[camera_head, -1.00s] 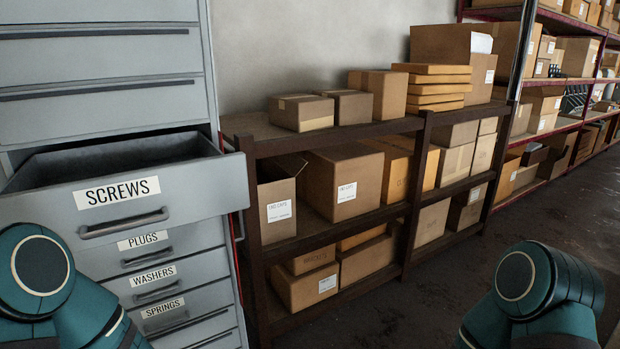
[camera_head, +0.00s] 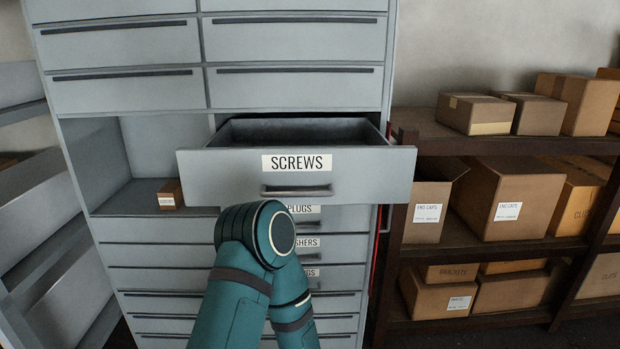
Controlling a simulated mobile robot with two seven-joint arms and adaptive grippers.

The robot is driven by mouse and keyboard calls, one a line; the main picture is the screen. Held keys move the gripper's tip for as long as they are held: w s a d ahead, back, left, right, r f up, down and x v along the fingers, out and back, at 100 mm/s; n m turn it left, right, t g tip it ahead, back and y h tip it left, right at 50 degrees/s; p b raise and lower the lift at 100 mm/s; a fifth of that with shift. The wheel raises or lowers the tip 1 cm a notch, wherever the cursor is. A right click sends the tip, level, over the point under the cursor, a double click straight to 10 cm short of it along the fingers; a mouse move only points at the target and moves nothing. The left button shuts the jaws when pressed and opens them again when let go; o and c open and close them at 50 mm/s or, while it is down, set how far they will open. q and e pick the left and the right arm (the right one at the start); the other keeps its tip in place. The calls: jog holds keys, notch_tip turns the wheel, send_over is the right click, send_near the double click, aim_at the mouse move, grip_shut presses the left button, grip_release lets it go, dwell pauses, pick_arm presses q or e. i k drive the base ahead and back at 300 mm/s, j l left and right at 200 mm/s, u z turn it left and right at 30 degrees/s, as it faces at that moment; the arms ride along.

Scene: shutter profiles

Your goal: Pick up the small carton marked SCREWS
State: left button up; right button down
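A small brown carton (camera_head: 170,194) with a white label stands on the floor of the open compartment in the grey cabinet, left of the pulled-out drawer. Its label print is too small to read for certain. The drawer marked SCREWS (camera_head: 228,180) is open; I see no carton in the visible part of its inside, and its front hides the bottom. A teal arm of mine rises in front of the lower drawers, below the SCREWS drawer. Neither of my grippers shows in the view.
The cabinet (camera_head: 125,95) has closed drawers above and below. The open SCREWS drawer juts out right of the compartment. Grey shelving (camera_head: 40,205) stands at the left edge. A dark shelf rack (camera_head: 470,145) with several cardboard boxes stands at right.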

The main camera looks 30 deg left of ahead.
aim_at(170, 196)
jog(key=u, duration=1.85)
jog(key=i+j+z, duration=0.1)
jog(key=z, duration=0.8)
jog(key=j+z, duration=0.75)
jog(key=j, duration=0.15)
